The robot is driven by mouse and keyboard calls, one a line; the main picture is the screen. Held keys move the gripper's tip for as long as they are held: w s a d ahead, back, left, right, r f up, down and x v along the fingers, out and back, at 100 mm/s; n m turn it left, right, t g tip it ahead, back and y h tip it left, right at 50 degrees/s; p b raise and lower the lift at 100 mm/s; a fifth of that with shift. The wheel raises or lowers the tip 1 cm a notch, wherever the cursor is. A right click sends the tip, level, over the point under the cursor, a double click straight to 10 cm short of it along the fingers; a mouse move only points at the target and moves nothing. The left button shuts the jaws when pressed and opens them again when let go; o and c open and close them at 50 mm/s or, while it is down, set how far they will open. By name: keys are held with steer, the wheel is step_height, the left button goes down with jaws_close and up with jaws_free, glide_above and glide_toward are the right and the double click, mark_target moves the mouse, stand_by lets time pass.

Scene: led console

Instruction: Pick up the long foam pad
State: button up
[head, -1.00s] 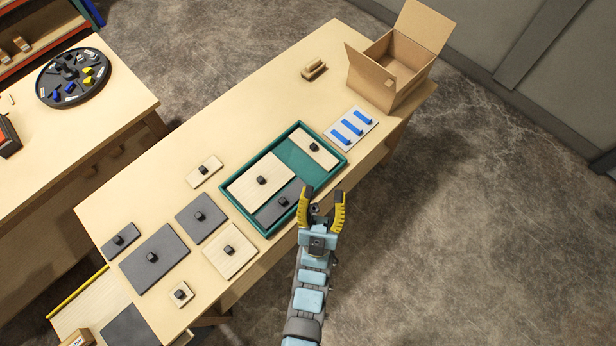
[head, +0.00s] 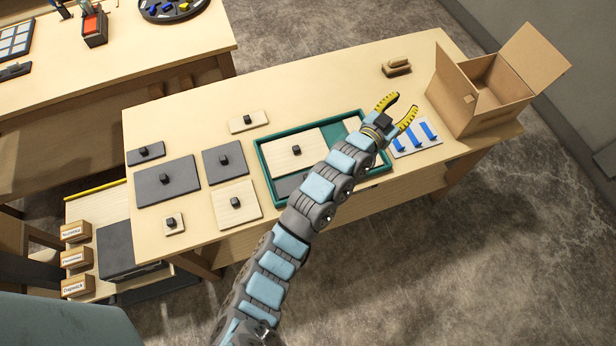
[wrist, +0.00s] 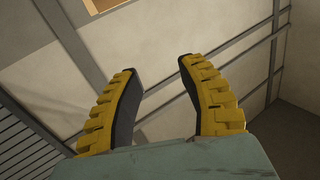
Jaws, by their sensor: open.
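Flat grey and light wood-coloured pads, each with a black knob, lie on the table. The frames do not clearly show which is the long foam pad. Grey pads include a large one (head: 168,181), a medium one (head: 225,161) and a small narrow one (head: 146,153). Another grey pad (head: 290,186) lies in the green tray (head: 264,168), partly hidden by my arm, beside a light pad (head: 285,150). My gripper (head: 400,106) is open and empty, above the tray's right end.
A white card with blue strips (head: 415,138) lies right of the tray. An open cardboard box (head: 470,105) stands at the table's right end. A small wooden block (head: 396,68) lies at the back. The table's back middle is clear. Small labelled boxes (head: 76,258) sit lower left.

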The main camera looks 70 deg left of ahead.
steer(key=s+a+f+m+g+h+b, duration=0.2)
steer(key=s+a+f+g+h+b, duration=0.2)
steer(key=s+a+f+g+b, duration=0.45)
steer(key=s+d+f+m+g+h+b, duration=0.1)
steer(key=s+d+f+g+h, duration=0.15)
steer(key=s, duration=0.85)
steer(key=s+d+f+m+g+h+b, duration=0.15)
steer(key=s+f, duration=0.25)
steer(key=s, duration=0.7)
steer(key=shift+t, duration=0.35)
steer(key=b+x, duration=0.3)
steer(key=x, duration=1.4)
steer(key=shift+w+a+f, duration=0.1)
steer(key=shift+f, duration=0.1)
steer(key=shift+c, duration=0.2)
jaws_close()
